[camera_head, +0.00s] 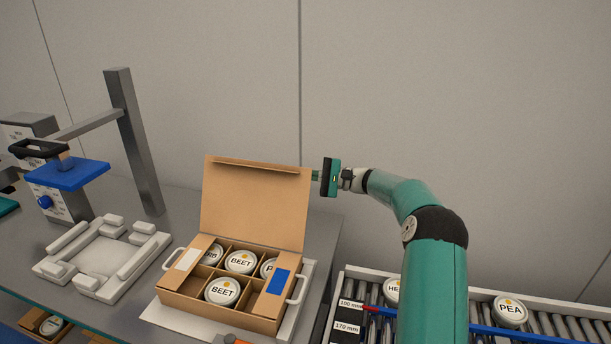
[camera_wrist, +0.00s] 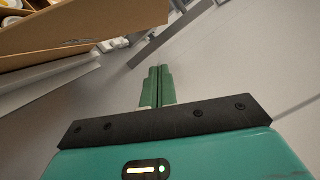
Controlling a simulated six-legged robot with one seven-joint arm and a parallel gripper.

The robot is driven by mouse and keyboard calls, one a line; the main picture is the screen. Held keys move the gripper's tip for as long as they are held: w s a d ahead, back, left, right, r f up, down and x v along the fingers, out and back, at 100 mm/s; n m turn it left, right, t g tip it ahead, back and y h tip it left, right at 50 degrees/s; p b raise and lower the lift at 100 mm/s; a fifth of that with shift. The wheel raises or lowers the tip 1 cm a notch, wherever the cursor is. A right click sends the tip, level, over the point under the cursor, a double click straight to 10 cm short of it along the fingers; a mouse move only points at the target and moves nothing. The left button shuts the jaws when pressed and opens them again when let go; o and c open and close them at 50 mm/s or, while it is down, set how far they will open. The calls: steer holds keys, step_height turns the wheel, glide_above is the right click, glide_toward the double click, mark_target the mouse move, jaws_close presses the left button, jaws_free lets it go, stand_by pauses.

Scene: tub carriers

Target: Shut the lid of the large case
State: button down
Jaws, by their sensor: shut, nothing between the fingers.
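The large case (camera_head: 225,311) is a brown cardboard box on a white board, with white handles at its sides. Its lid (camera_head: 254,203) stands up at the back, leaning slightly backward. My gripper (camera_head: 315,175) is shut and empty, at the lid's upper right edge, fingers pointing left. I cannot tell whether they touch the lid or sit behind it. In the wrist view the closed fingers (camera_wrist: 159,70) show, with brown cardboard (camera_wrist: 90,30) at upper left.
A white fixture tray (camera_head: 105,256) lies left of the case. A grey post (camera_head: 135,140) and a device with a blue plate (camera_head: 68,174) stand behind it. A roller conveyor (camera_head: 560,325) with tubs such as PEA (camera_head: 509,311) runs at right. A wall closes the back.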

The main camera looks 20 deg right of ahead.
mark_target(278, 173)
steer(key=a, duration=0.2)
steer(key=a+r, duration=0.1)
steer(key=a, duration=0.1)
steer(key=a+r, duration=0.1)
steer(key=a, duration=0.2)
steer(key=shift+s+a, duration=0.15)
steer(key=shift+a, duration=0.15)
steer(key=shift+s+r, duration=0.2)
steer(key=shift+w+f, duration=0.1)
